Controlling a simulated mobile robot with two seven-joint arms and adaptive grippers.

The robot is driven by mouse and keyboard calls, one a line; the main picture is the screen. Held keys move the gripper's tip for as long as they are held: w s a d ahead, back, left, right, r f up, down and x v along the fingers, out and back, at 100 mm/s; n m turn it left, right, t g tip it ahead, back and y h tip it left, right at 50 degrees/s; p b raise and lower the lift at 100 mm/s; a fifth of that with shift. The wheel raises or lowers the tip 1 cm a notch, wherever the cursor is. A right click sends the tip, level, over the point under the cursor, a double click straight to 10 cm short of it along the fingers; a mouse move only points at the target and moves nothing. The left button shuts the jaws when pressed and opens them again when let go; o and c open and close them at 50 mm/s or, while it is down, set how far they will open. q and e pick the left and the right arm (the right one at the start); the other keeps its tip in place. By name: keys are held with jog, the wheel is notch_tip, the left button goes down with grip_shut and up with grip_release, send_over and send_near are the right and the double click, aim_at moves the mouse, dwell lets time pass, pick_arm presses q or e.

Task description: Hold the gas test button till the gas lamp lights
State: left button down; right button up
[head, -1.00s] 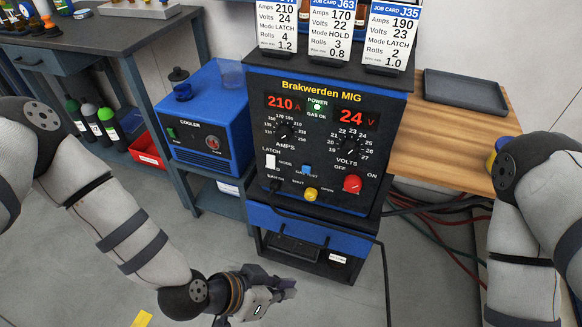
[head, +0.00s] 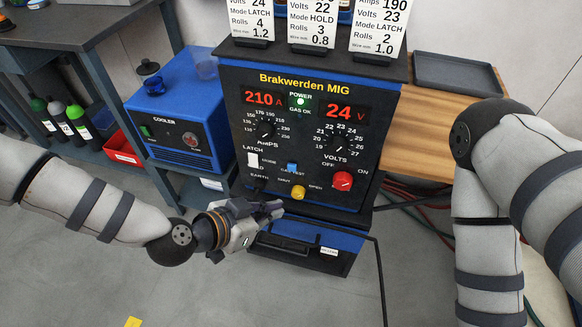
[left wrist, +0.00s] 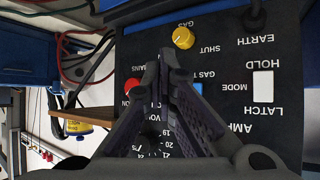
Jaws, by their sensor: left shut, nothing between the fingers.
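The welder (head: 240,150), labelled Brakwerden MIG, faces me with displays reading 210 A and 24 V. The blue gas test button (head: 292,168) is low on its panel; part of it also shows in the left wrist view (left wrist: 198,87), beside my fingers. One lamp (head: 300,101) glows pale green between the POWER and GAS OK labels; I cannot tell which label it belongs to. My left gripper (head: 280,209) is shut and empty, below and left of the button. In the left wrist view its fingertips (left wrist: 166,55) point towards the panel. My right gripper is out of view.
A yellow gas knob (head: 298,192) is just below the button. A red off/on knob (head: 342,180) is to its right, a white mode switch (head: 253,159) to its left. Job cards (head: 314,25) stand on top. A blue cooler (head: 180,125) is at left, a wooden bench (head: 415,135) at right.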

pick_arm(q)
jog(key=b, duration=0.2)
send_near(299, 176)
notch_tip(299, 176, down, 3)
jog(key=d, duration=0.2)
jog(key=shift+w+d+r, duration=0.1)
jog(key=shift+w+r, duration=0.05)
jog(key=shift+w, duration=0.25)
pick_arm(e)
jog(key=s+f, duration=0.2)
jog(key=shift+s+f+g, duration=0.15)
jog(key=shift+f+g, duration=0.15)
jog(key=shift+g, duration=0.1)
pick_arm(q)
jog(key=shift+w+d, duration=0.1)
jog(key=shift+w, duration=0.3)
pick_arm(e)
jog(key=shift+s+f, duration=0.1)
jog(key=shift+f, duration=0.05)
pick_arm(q)
jog(key=shift+w+d, duration=0.15)
jog(key=shift+w, duration=0.3)
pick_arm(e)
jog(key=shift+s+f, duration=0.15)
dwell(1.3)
